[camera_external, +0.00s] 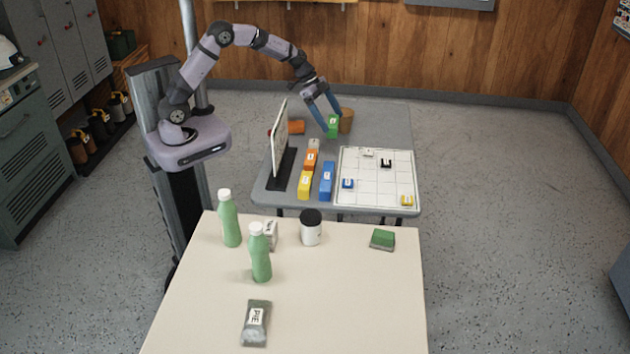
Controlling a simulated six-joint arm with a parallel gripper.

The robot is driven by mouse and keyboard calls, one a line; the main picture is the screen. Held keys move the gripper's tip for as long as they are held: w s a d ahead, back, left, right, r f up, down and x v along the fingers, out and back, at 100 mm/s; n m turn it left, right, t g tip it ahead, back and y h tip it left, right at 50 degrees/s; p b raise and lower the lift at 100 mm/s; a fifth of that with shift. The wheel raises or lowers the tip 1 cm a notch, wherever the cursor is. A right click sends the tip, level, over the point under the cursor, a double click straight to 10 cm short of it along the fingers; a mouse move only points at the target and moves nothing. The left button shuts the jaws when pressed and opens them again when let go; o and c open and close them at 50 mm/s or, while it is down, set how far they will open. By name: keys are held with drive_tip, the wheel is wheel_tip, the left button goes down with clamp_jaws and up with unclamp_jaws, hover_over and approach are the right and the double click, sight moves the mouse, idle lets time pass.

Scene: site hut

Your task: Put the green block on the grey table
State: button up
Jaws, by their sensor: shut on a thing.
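My gripper (328,111) points down over the grey table (387,122), with its blue fingers shut on a green block (333,128). The block is upright between the fingertips, near the table's middle towards the far side. I cannot tell whether its underside touches the table or hangs just above it. The grey table stands behind the cream table and bears several other things.
A brown pot (347,119) is close beside the block. An upright panel (279,140), orange (310,160), yellow (304,186) and blue (327,182) blocks and a white grid board (376,178) stand nearer. The cream table (330,320) holds bottles (229,220) and a green-topped item (383,238).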

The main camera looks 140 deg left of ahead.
drive_tip(key=shift+f+p, duration=0.65)
drive_tip(key=shift+f, duration=4.35)
drive_tip(key=shift+f+b, duration=0.2)
drive_tip(key=shift+b, duration=0.1)
drive_tip(key=o, duration=0.9)
drive_tip(key=shift+r+p, duration=0.2)
drive_tip(key=shift+p, duration=0.1)
drive_tip(key=shift+r, duration=0.15)
drive_tip(key=b+v, duration=0.1)
drive_tip(key=v, duration=1)
drive_tip(key=shift+s+d+r+b, duration=0.2)
drive_tip(key=shift+s+r+b, duration=0.1)
drive_tip(key=shift+b, duration=0.1)
